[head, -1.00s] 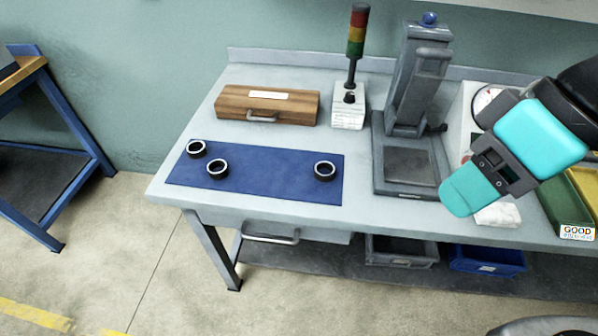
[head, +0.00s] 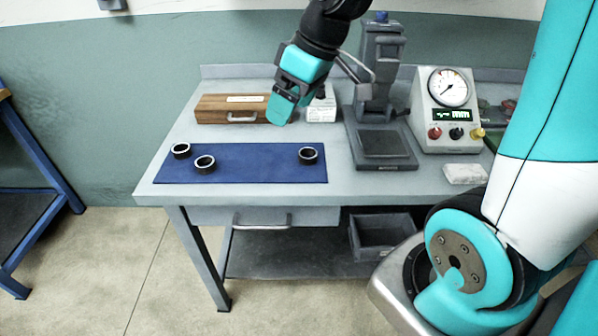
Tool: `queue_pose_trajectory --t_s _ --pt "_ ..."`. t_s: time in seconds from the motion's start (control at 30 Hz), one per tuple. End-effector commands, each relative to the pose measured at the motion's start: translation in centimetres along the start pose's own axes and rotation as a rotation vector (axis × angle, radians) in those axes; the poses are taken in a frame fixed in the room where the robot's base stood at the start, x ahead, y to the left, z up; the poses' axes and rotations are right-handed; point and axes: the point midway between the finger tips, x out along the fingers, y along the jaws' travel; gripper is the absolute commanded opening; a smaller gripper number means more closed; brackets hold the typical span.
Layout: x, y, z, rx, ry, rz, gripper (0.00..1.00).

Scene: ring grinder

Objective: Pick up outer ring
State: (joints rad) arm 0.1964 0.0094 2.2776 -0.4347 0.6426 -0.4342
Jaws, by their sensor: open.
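Three black rings with pale rims lie on a blue mat (head: 255,168) on the grey workbench. One ring (head: 181,150) is at the mat's far left, a second ring (head: 204,164) is just right of it and nearer, and a third ring (head: 308,155) is near the right edge. I cannot tell from their looks which is the outer ring. My gripper (head: 281,108), teal and dark grey, hangs in the air above and behind the mat, up and left of the right-hand ring. It is empty and apart from all rings; its fingers overlap in this view.
A wooden box (head: 232,108) stands behind the mat. A grey press (head: 381,80) stands right of the mat, with a gauge box (head: 446,110) beyond it. A white block (head: 465,174) lies near the front edge. The mat's middle is clear.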

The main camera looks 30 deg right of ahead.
Motion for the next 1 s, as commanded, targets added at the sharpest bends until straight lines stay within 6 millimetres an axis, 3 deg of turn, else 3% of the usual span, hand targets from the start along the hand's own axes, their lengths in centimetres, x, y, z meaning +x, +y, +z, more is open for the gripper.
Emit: queue_pose_trajectory --t_s 0.03,0.1,0.2,0.3,0.47,0.8,1.0 --pt "2.2 4.6 1.0 0.023 0.014 0.036 0.85" --pt "3.0 9.5 2.0 0.026 0.030 0.082 0.85" --pt "3.5 14.4 3.6 0.026 0.043 0.131 0.85" --pt "3.8 17.1 4.6 0.022 0.046 0.158 0.85" --pt "5.8 18.0 4.7 0.017 0.045 0.162 0.85" --pt "13.2 19.1 4.3 0.017 0.044 0.162 0.85" --pt "15.3 19.4 4.2 0.016 0.046 0.164 0.85"
